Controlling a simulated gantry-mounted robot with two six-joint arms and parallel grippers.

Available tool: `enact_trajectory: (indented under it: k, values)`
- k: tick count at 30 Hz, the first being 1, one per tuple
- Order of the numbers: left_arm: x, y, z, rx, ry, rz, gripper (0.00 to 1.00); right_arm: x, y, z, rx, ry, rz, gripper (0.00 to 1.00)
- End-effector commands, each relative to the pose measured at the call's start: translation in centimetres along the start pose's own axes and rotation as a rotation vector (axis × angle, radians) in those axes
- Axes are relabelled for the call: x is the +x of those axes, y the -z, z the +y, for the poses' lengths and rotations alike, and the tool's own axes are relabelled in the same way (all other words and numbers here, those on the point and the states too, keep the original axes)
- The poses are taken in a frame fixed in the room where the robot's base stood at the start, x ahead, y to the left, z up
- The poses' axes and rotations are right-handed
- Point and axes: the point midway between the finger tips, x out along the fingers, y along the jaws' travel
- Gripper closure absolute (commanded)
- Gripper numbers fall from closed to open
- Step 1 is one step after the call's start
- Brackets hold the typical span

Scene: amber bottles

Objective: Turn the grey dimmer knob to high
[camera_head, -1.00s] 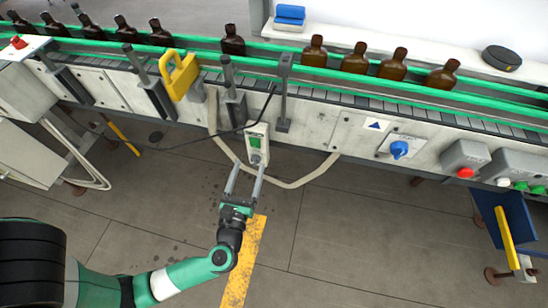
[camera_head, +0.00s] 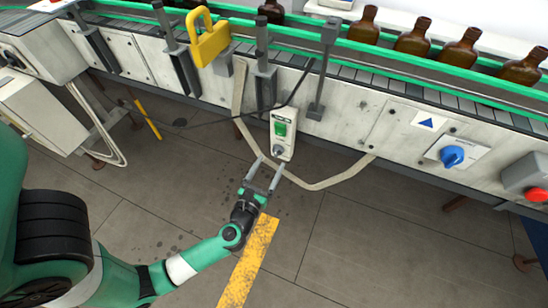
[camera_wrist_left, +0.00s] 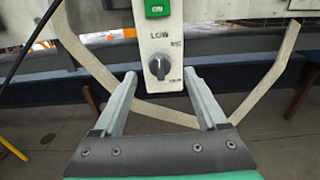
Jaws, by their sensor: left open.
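The grey dimmer knob (camera_head: 278,151) is on the lower front of a white control box under the conveyor. In the left wrist view the knob (camera_wrist_left: 159,67) sits below a green switch (camera_wrist_left: 157,8) and the printed word LOW; the other label is too blurred to read surely. My left gripper (camera_head: 270,164) is open just in front of the box. In the left wrist view its two fingers (camera_wrist_left: 160,76) stand apart on either side of the knob's lower part, with clear gaps and no visible contact. My right gripper is not in view.
A blue rotary knob (camera_head: 452,156) and a red button (camera_head: 537,194) are on the machine to the right. A yellow padlock-shaped part (camera_head: 208,40) hangs above left. A pale hose (camera_head: 326,183) loops beside the box. Amber bottles (camera_head: 460,47) stand on the conveyor.

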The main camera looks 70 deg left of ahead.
Motion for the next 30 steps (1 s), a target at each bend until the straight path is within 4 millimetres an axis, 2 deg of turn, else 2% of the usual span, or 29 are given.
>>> enact_trajectory:
  k: [3, 6, 16, 17, 28, 29, 30]
  values:
    - [2.3, 0.0, 0.1, -0.002, -0.004, -0.003, 0.25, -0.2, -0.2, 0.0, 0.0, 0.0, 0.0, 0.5]
    - [3.5, 0.0, 0.1, -0.001, -0.002, -0.001, 0.25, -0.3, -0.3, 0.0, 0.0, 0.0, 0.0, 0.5]
    - [4.1, 0.0, 0.0, 0.0, 0.001, 0.0, 0.25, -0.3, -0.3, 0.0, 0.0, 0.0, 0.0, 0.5]
    - [4.0, 0.0, 0.0, 0.0, 0.001, 0.0, 0.29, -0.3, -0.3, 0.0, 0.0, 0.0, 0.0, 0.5]
    - [4.0, -0.1, 0.0, 0.0, 0.001, -0.001, 0.95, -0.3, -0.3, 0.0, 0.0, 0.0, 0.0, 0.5]
    - [4.0, -0.1, 0.0, 0.0, 0.001, -0.001, 1.0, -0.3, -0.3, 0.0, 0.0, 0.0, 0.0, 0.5]
    - [4.0, -0.1, 0.0, 0.0, 0.001, -0.001, 1.0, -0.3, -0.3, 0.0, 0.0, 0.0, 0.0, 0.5]
